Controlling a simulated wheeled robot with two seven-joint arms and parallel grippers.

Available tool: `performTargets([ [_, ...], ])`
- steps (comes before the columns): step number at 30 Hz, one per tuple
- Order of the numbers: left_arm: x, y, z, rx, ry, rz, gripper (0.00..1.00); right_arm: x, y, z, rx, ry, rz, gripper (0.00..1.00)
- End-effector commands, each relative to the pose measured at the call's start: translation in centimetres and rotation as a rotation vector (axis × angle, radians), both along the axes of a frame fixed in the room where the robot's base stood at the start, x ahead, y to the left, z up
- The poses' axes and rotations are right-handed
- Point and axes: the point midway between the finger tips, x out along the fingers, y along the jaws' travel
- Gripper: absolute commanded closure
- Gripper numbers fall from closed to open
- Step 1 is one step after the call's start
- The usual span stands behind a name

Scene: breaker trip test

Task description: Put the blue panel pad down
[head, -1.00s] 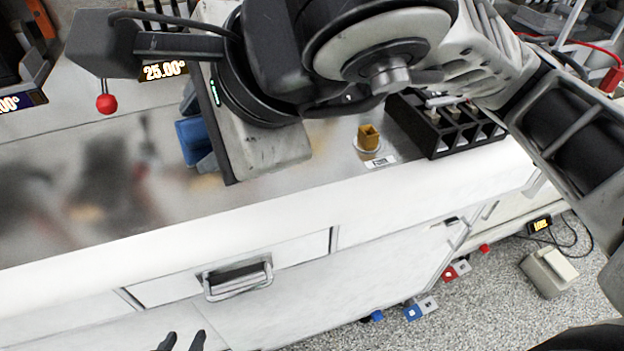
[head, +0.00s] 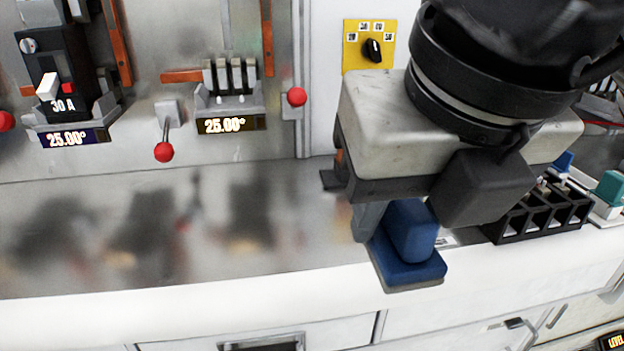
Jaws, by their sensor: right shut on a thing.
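The blue panel pad (head: 408,262) is a blue block on a wider blue base with a grey underside. My right gripper (head: 395,225) is shut on its upper block. The pad hangs over the front part of the metal worktop in the picture, tilted a little. Whether its underside touches the surface I cannot tell. The far finger is partly hidden behind the pad and the near gripper body. My left gripper is not in view.
The bare metal worktop (head: 130,250) is clear to the left, with blurred reflections. A black compartment rack (head: 540,215) stands to the right. Behind are a 30 A breaker (head: 62,95), red-knobbed levers (head: 163,151) and a yellow dial plate (head: 369,45).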

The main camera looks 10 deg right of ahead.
Motion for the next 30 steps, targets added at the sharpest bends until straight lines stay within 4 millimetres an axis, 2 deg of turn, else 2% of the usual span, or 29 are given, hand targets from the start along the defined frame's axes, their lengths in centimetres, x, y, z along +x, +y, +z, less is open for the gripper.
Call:
performTargets([
  [4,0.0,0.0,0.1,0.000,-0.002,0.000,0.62,0.3,0.0,-0.1,0.001,0.001,0.000,0.77],
  [7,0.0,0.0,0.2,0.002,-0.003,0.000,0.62,1.6,-0.2,-0.7,0.001,0.005,-0.003,0.77],
  [17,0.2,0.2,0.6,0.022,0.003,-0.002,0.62,9.4,-1.5,-4.2,-0.001,0.004,-0.004,0.77],
  [21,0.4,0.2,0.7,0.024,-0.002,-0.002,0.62,11.4,-1.7,-7.0,-0.001,0.004,0.001,0.77],
  [24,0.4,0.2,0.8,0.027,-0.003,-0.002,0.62,12.4,-1.9,-8.3,-0.001,0.002,0.003,0.77],
  [30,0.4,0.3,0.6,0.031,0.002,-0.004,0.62,13.3,-1.9,-9.3,0.000,-0.001,0.003,0.77],
])
